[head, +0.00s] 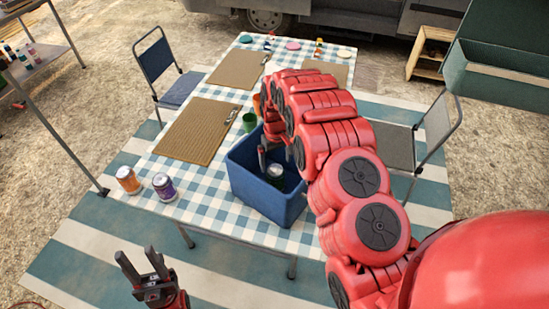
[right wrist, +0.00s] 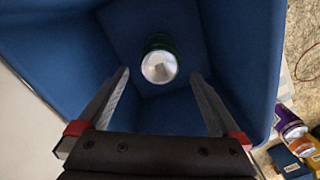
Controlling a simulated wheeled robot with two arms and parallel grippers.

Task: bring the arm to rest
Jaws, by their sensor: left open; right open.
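My right arm (head: 345,175) reaches in from the right and arches over the table. Its gripper (head: 276,158) points down into the blue bin (head: 250,188). In the right wrist view this gripper (right wrist: 160,74) is open and nothing is between its fingers. A green can with a silver top (right wrist: 159,64) stands on the bin floor below, apart from the fingers. The can also shows in the head view (head: 276,171), partly hidden. My left gripper (head: 143,264) is open and empty, low in front of the table.
An orange can (head: 128,180) and a purple can (head: 164,187) stand on the checked tablecloth (head: 208,203), left of the bin. Clipboards (head: 198,130), a green cup (head: 249,122) and chairs (head: 163,66) are farther back. The striped mat (head: 85,257) at front left is clear.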

